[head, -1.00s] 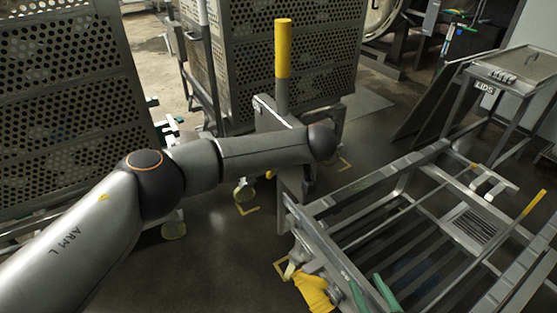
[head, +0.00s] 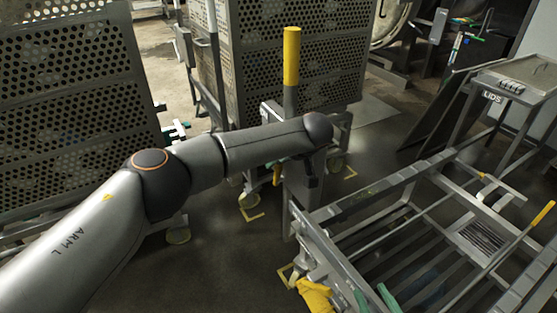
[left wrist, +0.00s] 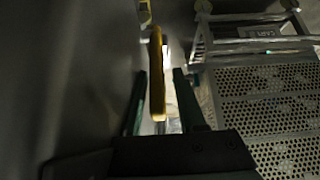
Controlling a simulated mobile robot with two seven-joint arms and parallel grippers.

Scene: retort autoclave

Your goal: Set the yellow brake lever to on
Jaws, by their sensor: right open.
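A tall yellow-topped lever (head: 291,55) stands upright on a grey shaft in the middle of the head view. The shaft's lower part is hidden behind my left arm. In the left wrist view my left gripper (left wrist: 160,103) has two dark green fingers spread apart. A yellow bar (left wrist: 157,75) shows between them, with no clear contact; I cannot tell whether it is the same lever. My right gripper (head: 375,299) shows only as two green fingertips, apart and empty, at the bottom edge of the head view.
Perforated carts (head: 300,75) stand behind, also seen in the left wrist view (left wrist: 265,110). A metal frame trolley (head: 430,225) fills the lower right, with a yellow-tipped bar (head: 541,213) and a bent yellow piece (head: 315,293). A lids stand (head: 515,80) is at the right.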

